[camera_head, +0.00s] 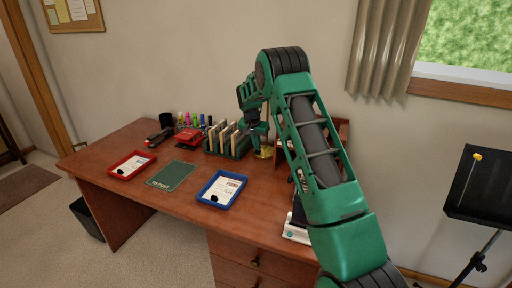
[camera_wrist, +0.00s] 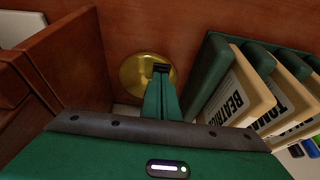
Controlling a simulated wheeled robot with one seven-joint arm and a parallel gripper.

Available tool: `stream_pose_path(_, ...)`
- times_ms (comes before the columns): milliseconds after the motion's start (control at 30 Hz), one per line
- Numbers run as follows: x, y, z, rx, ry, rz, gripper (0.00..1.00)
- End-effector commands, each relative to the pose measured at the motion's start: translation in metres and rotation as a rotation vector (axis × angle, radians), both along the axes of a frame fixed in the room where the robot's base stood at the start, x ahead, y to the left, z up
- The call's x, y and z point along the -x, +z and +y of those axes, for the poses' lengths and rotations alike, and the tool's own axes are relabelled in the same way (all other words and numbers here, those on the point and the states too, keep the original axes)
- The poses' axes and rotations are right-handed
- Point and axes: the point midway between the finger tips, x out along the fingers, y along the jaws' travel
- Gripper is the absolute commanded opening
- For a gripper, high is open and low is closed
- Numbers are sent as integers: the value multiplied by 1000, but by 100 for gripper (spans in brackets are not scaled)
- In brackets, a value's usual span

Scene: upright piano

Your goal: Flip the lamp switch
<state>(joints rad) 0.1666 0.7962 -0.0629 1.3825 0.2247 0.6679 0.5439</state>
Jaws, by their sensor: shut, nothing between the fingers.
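A round brass disc (camera_wrist: 148,74), which looks like the lamp's base, lies on the desk in the wrist view. It also shows in the head view (camera_head: 264,153), at the back of the desk. The fingers hide part of the disc. I cannot make out a separate switch, nor the lamp's stem or shade. In the head view my arm covers much of this area.
A green rack of labelled cards or books (camera_wrist: 207,75) stands close on the right of my gripper. A brown wooden organizer (camera_wrist: 62,62) stands close on the left. The desk (camera_head: 140,195) also bears a red tray (camera_head: 113,176), a blue tray (camera_head: 206,202) and a green mat (camera_head: 171,176).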

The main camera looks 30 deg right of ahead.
Motion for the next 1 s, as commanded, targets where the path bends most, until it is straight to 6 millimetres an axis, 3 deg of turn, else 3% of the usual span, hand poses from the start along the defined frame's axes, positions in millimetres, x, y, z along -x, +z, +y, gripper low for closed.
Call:
stream_pose_path(33,4,-12,9,-14,11,23,0)
stream_pose_path(333,5,-1,12,-13,12,18,0)
stream_pose_path(800,25,91,33,-1,1,0,0)
stream_pose_path(1000,32,116,42,-1,0,-1,0)
